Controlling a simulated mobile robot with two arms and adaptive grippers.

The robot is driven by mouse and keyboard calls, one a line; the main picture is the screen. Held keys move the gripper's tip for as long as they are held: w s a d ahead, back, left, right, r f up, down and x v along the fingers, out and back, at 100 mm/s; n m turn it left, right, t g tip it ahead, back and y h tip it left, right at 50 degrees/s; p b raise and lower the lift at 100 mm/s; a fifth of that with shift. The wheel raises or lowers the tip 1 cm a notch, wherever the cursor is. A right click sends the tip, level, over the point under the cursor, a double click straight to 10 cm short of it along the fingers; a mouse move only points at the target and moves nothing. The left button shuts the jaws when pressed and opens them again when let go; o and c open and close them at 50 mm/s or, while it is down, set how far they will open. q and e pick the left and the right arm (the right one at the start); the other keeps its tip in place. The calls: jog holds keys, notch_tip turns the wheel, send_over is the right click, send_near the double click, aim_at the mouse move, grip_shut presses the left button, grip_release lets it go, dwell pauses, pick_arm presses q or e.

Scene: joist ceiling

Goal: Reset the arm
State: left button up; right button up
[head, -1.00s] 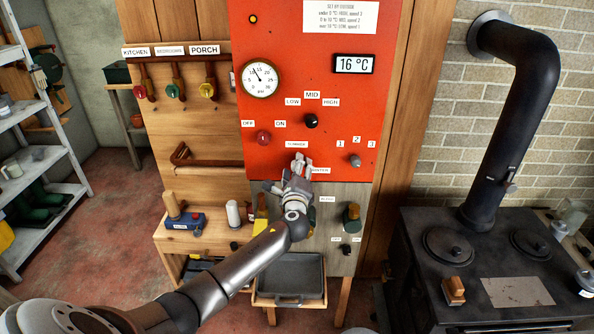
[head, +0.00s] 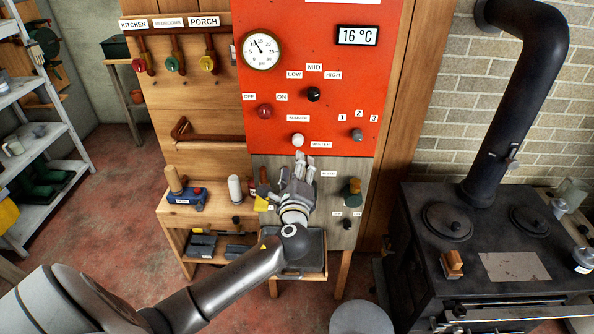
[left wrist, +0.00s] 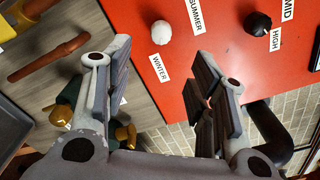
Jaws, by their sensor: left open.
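My left arm reaches in from the lower left in the head view. Its gripper (head: 303,168) is open and empty, in front of the lower edge of the red panel (head: 345,85). A round white knob (head: 297,140) sits just above the fingertips, between the SUMMER and WINTER labels. In the left wrist view the two fingers (left wrist: 163,85) stand wide apart with nothing between them. The white knob (left wrist: 161,32) shows beyond them, clear of both fingers. My right gripper is not in view.
The panel also carries a gauge (head: 262,50), a black knob (head: 313,94) and a red knob (head: 264,111). A wooden bench (head: 215,221) with tools stands below left. A black stove (head: 480,240) with a pipe is at the right. Shelves stand at the far left.

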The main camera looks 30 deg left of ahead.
pick_arm(q)
jog(key=shift+s+d, duration=0.1)
jog(key=shift+s, duration=0.05)
dwell(0.4)
jog(key=s+f+n+g+h, duration=0.2)
jog(key=s+f+g+h, duration=0.1)
jog(key=f, duration=1.7)
jog(key=s+d+f+n+g+h+b, duration=0.1)
jog(key=s+f+g, duration=0.1)
jog(key=s+f, duration=0.35)
jog(key=s+d+f+n+g+h, duration=0.1)
jog(key=s+f+n, duration=0.15)
jog(key=f, duration=0.65)
jog(key=s+d+f+g+h+b, duration=0.1)
jog(key=s+d+f+g, duration=0.1)
jog(key=s+f, duration=0.45)
jog(key=s+d+f+n+g+h, duration=0.1)
jog(key=s+d+f+n+g, duration=0.1)
jog(key=s+f, duration=0.4)
jog(key=s+d+f+n+g+h+b, duration=0.1)
jog(key=s+d+f+n, duration=0.3)
jog(key=s, duration=1.2)
jog(key=s+d+f+n+g+h, duration=0.1)
jog(key=s+d+f+n+g, duration=0.2)
jog(key=s+f, duration=0.7)
jog(key=shift+s+f+n+h, duration=0.25)
jog(key=shift+s+n+h, duration=0.05)
jog(key=shift+s+n, duration=0.5)
